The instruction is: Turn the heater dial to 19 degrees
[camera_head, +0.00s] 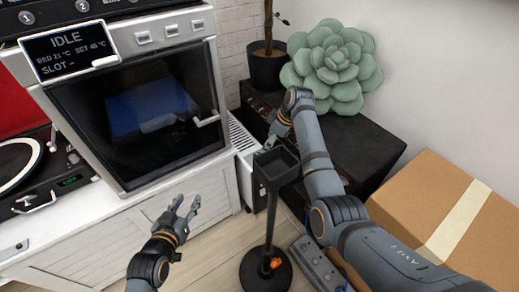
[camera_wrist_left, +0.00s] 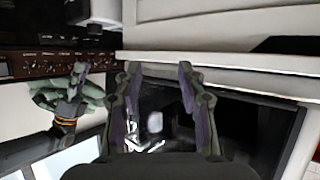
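A white slatted heater (camera_head: 243,140) stands in the narrow gap between the white cabinet and the black box. I cannot make out its dial or any number; part of it is behind the black stand and my right arm. My right gripper (camera_head: 270,142) points down beside the heater's right side, behind the stand's top. It is small here, and I cannot tell whether it is open or touching anything. My left gripper (camera_head: 187,203) is open and empty in front of the white cabinet, apart from the heater. Its spread fingers (camera_wrist_left: 160,75) also show in the left wrist view.
A black stand (camera_head: 272,210) with a square cup rises between my grippers. A power strip (camera_head: 316,265) and cardboard box (camera_head: 440,215) lie to the right. A printer with a display (camera_head: 68,50) is on the cabinet (camera_head: 95,240). A succulent (camera_head: 335,65) sits on the black box (camera_head: 365,150).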

